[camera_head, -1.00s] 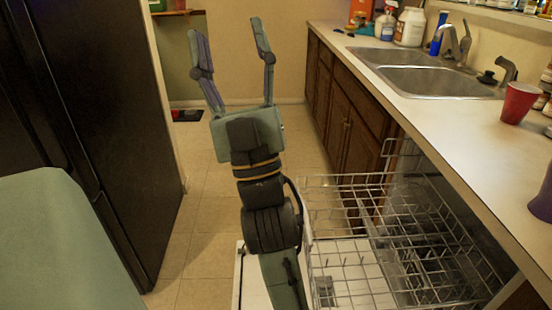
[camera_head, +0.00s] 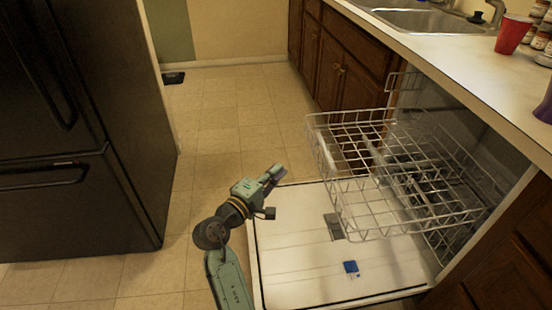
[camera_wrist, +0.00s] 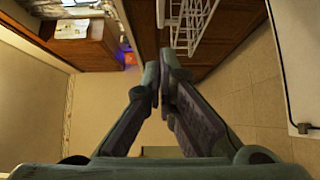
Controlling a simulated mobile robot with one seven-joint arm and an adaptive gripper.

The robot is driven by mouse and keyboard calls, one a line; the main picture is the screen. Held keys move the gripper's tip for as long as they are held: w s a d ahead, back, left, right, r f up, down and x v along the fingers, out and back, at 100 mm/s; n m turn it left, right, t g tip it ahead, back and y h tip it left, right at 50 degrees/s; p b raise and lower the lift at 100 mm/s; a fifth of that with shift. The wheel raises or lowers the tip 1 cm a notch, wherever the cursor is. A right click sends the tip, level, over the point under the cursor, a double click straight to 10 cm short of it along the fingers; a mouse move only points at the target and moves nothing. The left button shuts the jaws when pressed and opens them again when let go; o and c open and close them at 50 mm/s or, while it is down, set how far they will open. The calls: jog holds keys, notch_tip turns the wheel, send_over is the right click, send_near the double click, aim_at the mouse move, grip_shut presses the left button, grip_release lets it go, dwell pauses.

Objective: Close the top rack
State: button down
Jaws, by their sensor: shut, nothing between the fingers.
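The top rack (camera_head: 372,212) is a white wire basket pulled out of the dishwasher, over its lowered door (camera_head: 300,265). The back part of the rack reaches under the counter. My gripper (camera_head: 279,174) is to the left of the rack, above the door's far left edge, apart from the rack. Its two fingers are together and empty. In the wrist view my gripper (camera_wrist: 165,82) shows its fingertips meeting, with part of the white wire rack (camera_wrist: 192,25) beyond them at the top.
A blue item (camera_head: 351,267) lies on the lowered door. The counter (camera_head: 440,50) with a sink (camera_head: 420,18) and a red cup (camera_head: 512,35) runs above the dishwasher. A black fridge (camera_head: 70,130) stands at left. The tiled floor (camera_head: 225,120) between is clear.

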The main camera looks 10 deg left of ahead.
jog(key=p, duration=0.2)
send_near(319, 142)
jog(key=w+a, duration=0.2)
jog(key=shift+w+d+p, duration=0.2)
jog(key=shift+w+d, duration=0.1)
jog(key=shift+d, duration=0.4)
jog(key=shift+w+d+p, duration=0.2)
jog(key=shift+w+d, duration=0.05)
jog(key=shift+d, duration=0.45)
jog(key=shift+w+d+p, duration=0.2)
jog(key=shift+w+d, duration=0.1)
jog(key=shift+d, duration=0.45)
